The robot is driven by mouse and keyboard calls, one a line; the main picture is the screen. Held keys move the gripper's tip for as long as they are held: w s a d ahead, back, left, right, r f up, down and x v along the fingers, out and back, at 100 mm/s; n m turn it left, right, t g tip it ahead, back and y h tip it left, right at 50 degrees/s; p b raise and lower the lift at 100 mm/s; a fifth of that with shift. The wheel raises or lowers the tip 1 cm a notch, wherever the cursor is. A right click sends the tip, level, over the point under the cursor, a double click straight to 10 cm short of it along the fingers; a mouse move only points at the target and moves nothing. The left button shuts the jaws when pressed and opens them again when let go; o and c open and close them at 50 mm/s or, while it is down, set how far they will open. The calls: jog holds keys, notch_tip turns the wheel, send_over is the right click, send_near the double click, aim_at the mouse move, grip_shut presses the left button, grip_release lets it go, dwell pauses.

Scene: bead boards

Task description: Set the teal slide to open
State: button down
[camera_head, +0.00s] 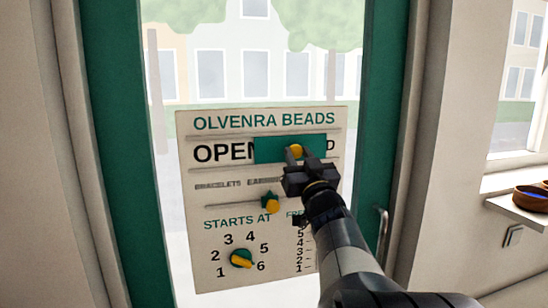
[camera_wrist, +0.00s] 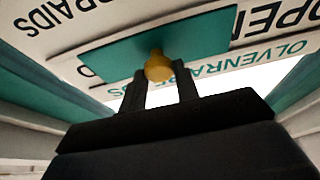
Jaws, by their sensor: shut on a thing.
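The teal slide (camera_head: 268,150) is a flat plate on the upper row of the white sign board (camera_head: 186,245). It covers most of the word to the right of "OPEN", with only a last "D" showing past its right edge; the "N" of "OPEN" sits against its left edge. Its yellow knob (camera_head: 295,151) is between the fingers of my gripper (camera_head: 297,157), which is shut on it. In the wrist view the picture is turned over: the slide (camera_wrist: 205,38) lies behind the yellow knob (camera_wrist: 158,67), held between my two black fingertips (camera_wrist: 160,78).
Below the slide are a smaller teal slider with a yellow knob (camera_head: 271,204) and a teal dial with a yellow pointer (camera_head: 241,259) near "6". The board hangs on a glass door with a green frame (camera_head: 384,100) and a handle (camera_head: 382,235). A shelf with bowls (camera_head: 530,197) is at the right.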

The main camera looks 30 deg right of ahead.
jog(key=shift+s+d+p, duration=0.2)
jog(key=shift+s+d, duration=0.1)
jog(key=shift+d, duration=0.7)
jog(key=shift+s+d+p, duration=0.15)
jog(key=shift+s+d, duration=0.15)
jog(key=shift+d, duration=0.65)
jog(key=c, duration=1.1)
grip_release()
jog(key=shift+d, duration=0.15)
jog(key=shift+s, duration=0.1)
jog(key=b, duration=0.3)
send_near(309, 142)
jog(key=v, duration=0.6)
jog(key=shift+s, duration=0.1)
